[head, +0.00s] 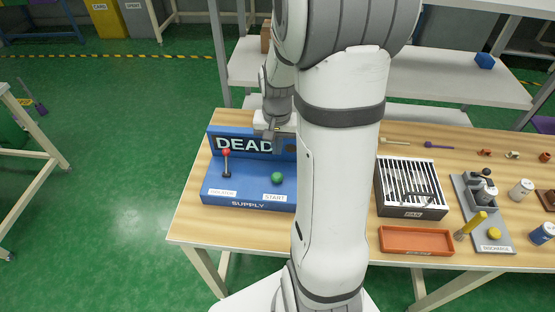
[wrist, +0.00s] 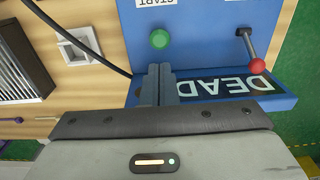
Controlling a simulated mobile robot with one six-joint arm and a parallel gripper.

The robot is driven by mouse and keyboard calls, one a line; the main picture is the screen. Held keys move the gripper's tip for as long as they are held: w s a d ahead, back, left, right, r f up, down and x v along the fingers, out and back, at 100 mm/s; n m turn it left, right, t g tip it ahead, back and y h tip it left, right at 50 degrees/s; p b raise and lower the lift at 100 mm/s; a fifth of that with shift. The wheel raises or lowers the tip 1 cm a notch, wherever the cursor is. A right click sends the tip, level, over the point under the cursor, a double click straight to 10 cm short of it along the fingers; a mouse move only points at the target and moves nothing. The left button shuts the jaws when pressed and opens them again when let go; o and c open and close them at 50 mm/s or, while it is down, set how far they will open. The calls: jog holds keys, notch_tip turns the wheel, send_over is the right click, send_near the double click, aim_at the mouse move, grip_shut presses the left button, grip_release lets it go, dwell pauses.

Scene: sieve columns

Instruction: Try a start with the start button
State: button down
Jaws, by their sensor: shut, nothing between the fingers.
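The blue supply unit (head: 240,184) stands at the left end of the bench, and its raised back panel (head: 212,140) shows DEAD. The green start button (head: 277,178) sits on its top behind the START label. It also shows in the wrist view (wrist: 160,39), just beyond my fingertips. The isolator lever with a red knob (head: 226,153) stands upright at the left; the wrist view shows it too (wrist: 257,65). My gripper (wrist: 159,68) is shut and empty, apart from the button in the picture. In the head view my arm hides part of the unit's right side.
A fan box (head: 411,213) with a slatted top and an orange tray (head: 416,240) lie right of my arm. A discharge stand (head: 497,248) is farther right. In the wrist view a black cable (wrist: 90,35) runs beside the unit, near a white square part (wrist: 78,46).

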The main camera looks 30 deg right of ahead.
jog(key=shift+r, duration=1.15)
jog(key=s+a+r+n+t, duration=0.2)
jog(key=s+a+r+n, duration=0.4)
jog(key=s+a+r, duration=0.4)
jog(key=s+a, duration=0.1)
jog(key=s, duration=0.2)
jog(key=shift+s+a+r+n+t, duration=0.15)
jog(key=shift+a+r+n+t, duration=0.15)
jog(key=shift+r+n+t, duration=0.1)
dwell(0.3)
